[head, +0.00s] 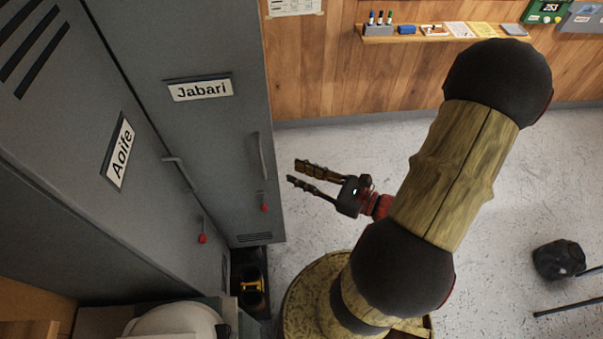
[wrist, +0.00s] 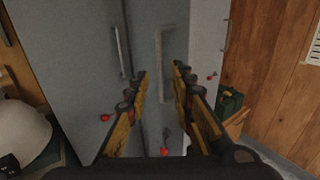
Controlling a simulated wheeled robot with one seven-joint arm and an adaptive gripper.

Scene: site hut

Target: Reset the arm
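My gripper (head: 298,173) is in the middle of the head view, to the right of the grey lockers, with its two fingers pointing left toward them. The fingers are apart and nothing shows between them. The gripper also shows in the wrist view (wrist: 159,85), with its fingers open in front of the locker doors. My arm folds over the right half of the head view, with its elbow high and its base at the bottom.
The Jabari locker (head: 200,130) and the Aoife locker (head: 75,150) stand shut at left. A white helmet (head: 175,320) is at the bottom left. A shelf (head: 430,35) with markers hangs on the wood wall. A dark object (head: 560,260) stands at right. Bare floor (head: 500,200) lies between.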

